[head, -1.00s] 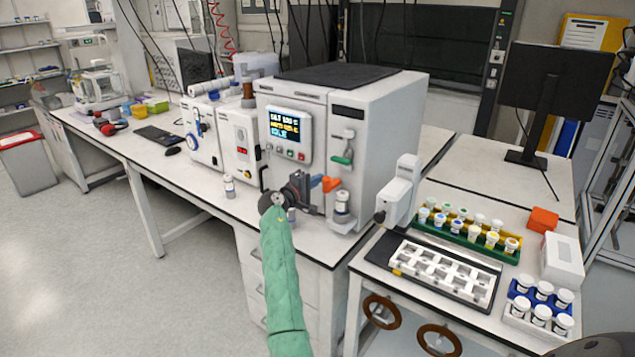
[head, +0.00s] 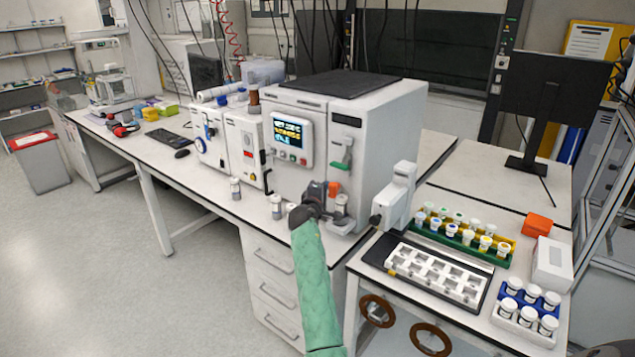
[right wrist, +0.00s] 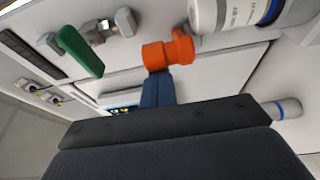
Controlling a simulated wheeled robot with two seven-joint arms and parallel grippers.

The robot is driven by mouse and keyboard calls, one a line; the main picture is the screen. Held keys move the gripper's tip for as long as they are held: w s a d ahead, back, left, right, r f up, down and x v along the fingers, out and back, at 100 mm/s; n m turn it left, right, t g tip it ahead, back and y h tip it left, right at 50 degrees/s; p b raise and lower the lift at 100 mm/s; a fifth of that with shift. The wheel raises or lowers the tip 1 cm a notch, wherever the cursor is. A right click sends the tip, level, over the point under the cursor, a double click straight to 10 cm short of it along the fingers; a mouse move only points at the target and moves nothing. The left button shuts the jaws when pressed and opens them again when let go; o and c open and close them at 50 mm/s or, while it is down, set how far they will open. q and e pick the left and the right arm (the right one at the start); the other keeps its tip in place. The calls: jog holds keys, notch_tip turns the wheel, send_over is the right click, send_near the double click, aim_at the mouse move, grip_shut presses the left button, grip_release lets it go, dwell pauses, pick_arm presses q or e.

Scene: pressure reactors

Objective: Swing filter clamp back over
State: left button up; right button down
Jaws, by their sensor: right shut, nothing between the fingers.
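The orange piece (head: 334,188) of what looks like the filter clamp sits low on the front of the white reactor unit (head: 375,145). In the right wrist view the orange piece (right wrist: 169,53) is round-ended, beside a labelled white bottle (right wrist: 235,12). My right gripper (head: 313,203) is at the front of the unit, just left of that bottle. Its blue fingers (right wrist: 156,80) are shut, empty, and end at the orange piece; I cannot tell whether they touch it. The gripper hides part of the clamp in the head view. My left gripper is not in view.
A green-handled valve (head: 347,160) is above the clamp; its handle (right wrist: 80,50) is close in the wrist view. A side table (head: 470,315) with vial racks is at the right.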

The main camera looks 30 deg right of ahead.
aim_at(336, 189)
jog(key=shift+s+d, duration=0.4)
jog(key=shift+s, duration=0.4)
jog(key=shift+s+d+r, duration=0.1)
jog(key=shift+s+d, duration=0.4)
jog(key=shift+d, duration=0.05)
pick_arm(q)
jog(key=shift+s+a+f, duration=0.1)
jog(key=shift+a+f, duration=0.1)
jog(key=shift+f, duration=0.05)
pick_arm(e)
jog(key=shift+s+d, duration=0.2)
jog(key=shift+d, duration=0.05)
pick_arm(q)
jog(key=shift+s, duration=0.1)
pick_arm(e)
jog(key=shift+d, duration=0.15)
jog(key=shift+f, duration=0.2)
